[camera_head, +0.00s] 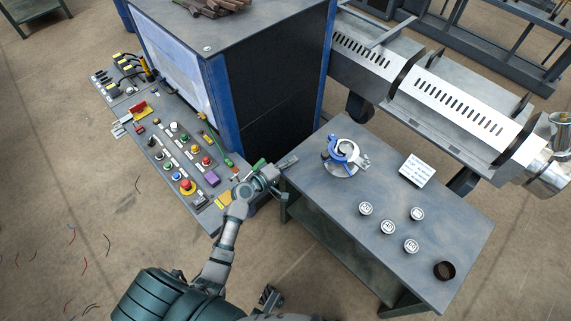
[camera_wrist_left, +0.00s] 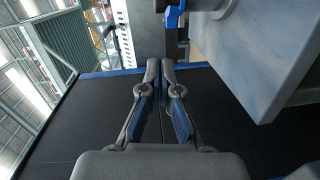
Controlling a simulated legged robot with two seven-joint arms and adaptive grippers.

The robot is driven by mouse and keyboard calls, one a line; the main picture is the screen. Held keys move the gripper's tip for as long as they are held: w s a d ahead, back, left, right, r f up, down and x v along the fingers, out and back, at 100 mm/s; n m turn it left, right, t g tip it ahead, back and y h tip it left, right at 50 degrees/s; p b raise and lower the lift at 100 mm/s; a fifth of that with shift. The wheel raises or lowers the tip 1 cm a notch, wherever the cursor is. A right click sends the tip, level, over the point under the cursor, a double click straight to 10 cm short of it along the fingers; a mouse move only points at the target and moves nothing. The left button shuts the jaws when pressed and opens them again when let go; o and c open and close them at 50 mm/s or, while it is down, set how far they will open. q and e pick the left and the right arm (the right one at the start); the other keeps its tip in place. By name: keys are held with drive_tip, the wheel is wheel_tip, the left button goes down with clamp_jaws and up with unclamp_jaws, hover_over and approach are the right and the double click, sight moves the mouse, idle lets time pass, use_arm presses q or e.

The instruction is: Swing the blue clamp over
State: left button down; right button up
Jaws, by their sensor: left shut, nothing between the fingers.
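The blue clamp (camera_head: 342,150) sits around a round metal piece on the left rear part of the grey table (camera_head: 325,200). It looks like a blue ring with an arm standing out at one side. My left gripper (camera_head: 291,160) is at the table's left edge, to the left of the clamp and apart from it. In the left wrist view its fingers (camera_wrist_left: 160,64) are together at the tips with nothing between them. A small blue part shows at the top of that view; I cannot tell whether it is the clamp. A dark piece at the head view's bottom may be my right gripper (camera_head: 268,296).
Several round white-topped pieces (camera_head: 417,214), a white label card (camera_head: 417,170) and a dark ring (camera_head: 444,271) are on the table. A control panel (camera_head: 185,150) and a blue-edged cabinet (camera_head: 270,90) stand at left. A slotted metal machine (camera_head: 450,105) runs behind the table.

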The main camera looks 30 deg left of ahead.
sight(334, 159)
use_arm(q)
drive_tip(key=w+d, duration=0.5)
drive_tip(key=w, duration=0.1)
drive_tip(key=shift+d+f, duration=0.35)
drive_tip(key=shift+f, duration=0.1)
use_arm(e)
drive_tip(key=shift+v, duration=0.9)
drive_tip(key=shift+d, duration=0.1)
use_arm(q)
drive_tip(key=shift+d, duration=0.1)
drive_tip(key=d, duration=0.6)
use_arm(e)
drive_tip(key=x, duration=0.3)
drive_tip(key=shift+d, duration=0.1)
use_arm(q)
drive_tip(key=shift+p, duration=0.3)
use_arm(e)
drive_tip(key=shift+s, duration=0.1)
